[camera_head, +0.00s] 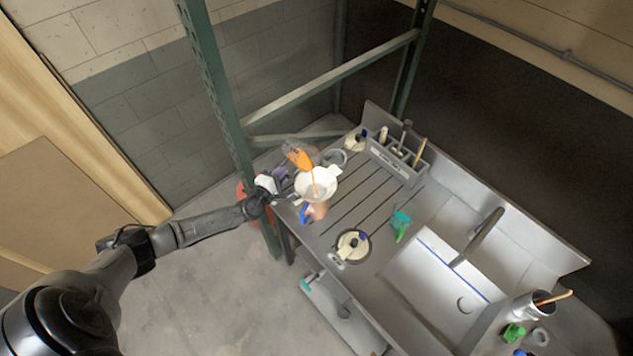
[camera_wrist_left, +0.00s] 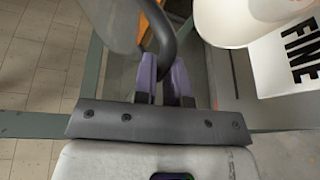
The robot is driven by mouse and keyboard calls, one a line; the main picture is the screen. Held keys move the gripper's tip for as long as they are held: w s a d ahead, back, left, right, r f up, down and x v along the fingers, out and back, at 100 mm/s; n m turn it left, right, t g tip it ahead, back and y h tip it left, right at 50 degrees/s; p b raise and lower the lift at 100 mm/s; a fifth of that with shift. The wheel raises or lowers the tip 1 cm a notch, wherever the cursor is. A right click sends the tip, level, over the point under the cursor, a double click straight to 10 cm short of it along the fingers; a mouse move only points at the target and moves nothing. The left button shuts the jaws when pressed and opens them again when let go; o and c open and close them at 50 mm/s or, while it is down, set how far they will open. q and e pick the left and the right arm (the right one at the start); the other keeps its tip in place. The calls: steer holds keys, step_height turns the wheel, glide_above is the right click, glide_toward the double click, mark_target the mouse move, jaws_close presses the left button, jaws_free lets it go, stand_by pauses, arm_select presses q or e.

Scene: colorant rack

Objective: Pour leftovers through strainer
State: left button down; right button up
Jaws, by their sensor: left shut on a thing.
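A grey cup with orange liquid (camera_head: 299,158) is tilted at the left end of the sink counter. My left gripper (camera_head: 279,182) is shut on its dark curved handle (camera_wrist_left: 163,42), between purple fingertips (camera_wrist_left: 168,82). A thin orange stream runs from the cup down into a white funnel-shaped strainer (camera_head: 321,189). The strainer also shows in the left wrist view (camera_wrist_left: 225,22), with a tab (camera_wrist_left: 291,58) lettered "FINE". An orange-tinted container (camera_head: 317,212) with a blue handle is under the strainer, partly hidden by it. My right gripper is out of view.
The grooved metal counter (camera_head: 362,205) has free room right of the strainer. A rack of tools (camera_head: 396,163) stands behind. A round lidded can (camera_head: 352,246) and a green item (camera_head: 400,224) stand nearer the sink (camera_head: 440,275). A green metal post (camera_head: 222,90) rises close to my left arm.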

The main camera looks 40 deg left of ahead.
arm_select(q)
steer(key=shift+d+r+m+t+p, duration=0.15)
steer(key=shift+d+r+m+p, duration=0.1)
steer(key=shift+r+p, duration=0.4)
steer(key=shift+d+r+m+t+p, duration=0.15)
steer(key=shift+d+r+m+p, duration=0.1)
steer(key=shift+r+p, duration=0.4)
steer(key=shift+f, duration=0.15)
stand_by(0.3)
steer(key=shift+f+m+b, duration=0.1)
steer(key=shift+m+b, duration=0.2)
steer(key=shift+b, duration=0.05)
stand_by(0.4)
steer(key=shift+f+m+t, duration=0.1)
steer(key=shift+m+t, duration=0.2)
